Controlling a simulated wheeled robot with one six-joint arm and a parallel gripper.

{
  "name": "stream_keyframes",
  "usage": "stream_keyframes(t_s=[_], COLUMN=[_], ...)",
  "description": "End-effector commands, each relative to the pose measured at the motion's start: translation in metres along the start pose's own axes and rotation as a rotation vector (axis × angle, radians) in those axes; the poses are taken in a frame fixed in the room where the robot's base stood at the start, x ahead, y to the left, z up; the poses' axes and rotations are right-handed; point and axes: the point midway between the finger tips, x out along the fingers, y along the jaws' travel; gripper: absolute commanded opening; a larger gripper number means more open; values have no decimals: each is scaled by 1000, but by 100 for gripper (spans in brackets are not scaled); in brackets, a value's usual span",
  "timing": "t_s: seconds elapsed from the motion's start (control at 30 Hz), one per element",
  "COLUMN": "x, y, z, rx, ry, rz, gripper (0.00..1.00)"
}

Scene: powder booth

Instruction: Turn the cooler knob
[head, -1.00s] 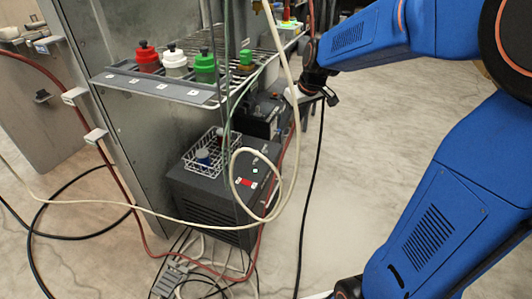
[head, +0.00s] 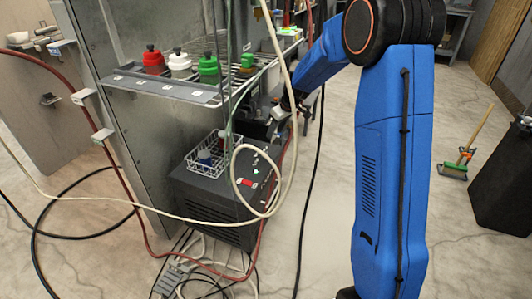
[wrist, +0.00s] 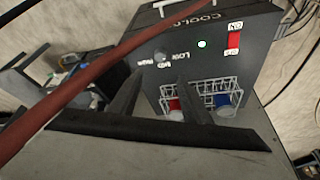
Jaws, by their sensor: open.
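The cooler is a dark grey box (head: 205,205) low beside the metal cabinet in the head view. Its labelled panel (wrist: 200,45) faces the wrist camera. The small grey knob (wrist: 160,55) sits on this panel beside the LOW and MED marks; its setting is hard to read. My gripper (wrist: 161,78) is open and empty. In the wrist view, the knob appears beyond the gap between its fingertips, with no contact visible. In the head view, my gripper (head: 278,113) is small, above and right of the cooler.
A red hose (wrist: 95,88) crosses close before the wrist camera. A cream hose (head: 237,180) loops before the cooler. A wire basket (head: 205,160) stands on the cooler. Bottles (head: 180,64) stand on a shelf above.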

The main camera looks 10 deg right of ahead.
Motion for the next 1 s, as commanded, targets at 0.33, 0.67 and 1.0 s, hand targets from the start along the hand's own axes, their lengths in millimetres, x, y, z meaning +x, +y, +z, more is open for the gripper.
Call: stream_keyframes(t_s=[0.33, 0.67, 1.0], x=[58, 116, 158], y=[-1, -1, 0], z=[1, 1, 1], rx=[1, 1, 1], ry=[-3, -2, -2], rz=[-2, -1, -1], gripper=[44, 44, 44])
